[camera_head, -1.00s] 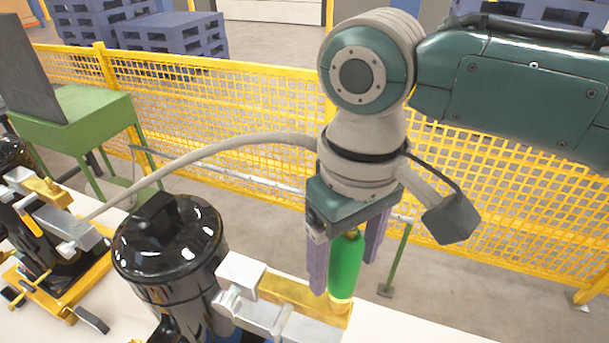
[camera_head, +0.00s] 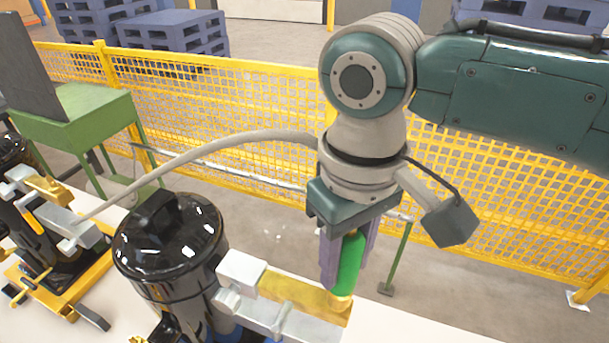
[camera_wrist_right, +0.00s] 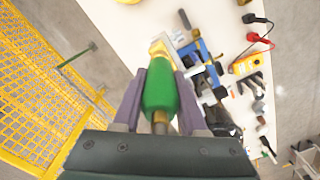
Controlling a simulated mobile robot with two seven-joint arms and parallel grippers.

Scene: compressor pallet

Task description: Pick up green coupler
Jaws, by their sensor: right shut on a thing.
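The green coupler (camera_head: 349,266) is upright between the purple fingers of my right gripper (camera_head: 343,268). Its brass lower end meets the brass block (camera_head: 305,295) at the right end of the fixture by the black compressor (camera_head: 172,250). In the right wrist view, the green coupler (camera_wrist_right: 160,90) sits between both fingers of the right gripper (camera_wrist_right: 158,100), which are shut on it. A grey hose (camera_head: 230,142) arcs from behind my right wrist to the fixture at the left. My left gripper is not in view.
A second compressor fixture (camera_head: 55,225) with a yellow base stands at the left. A yellow mesh fence (camera_head: 240,110) runs behind the white table. A green stand (camera_head: 85,115) is at the back left. In the wrist view, a yellow meter (camera_wrist_right: 246,63) with leads lies on the table.

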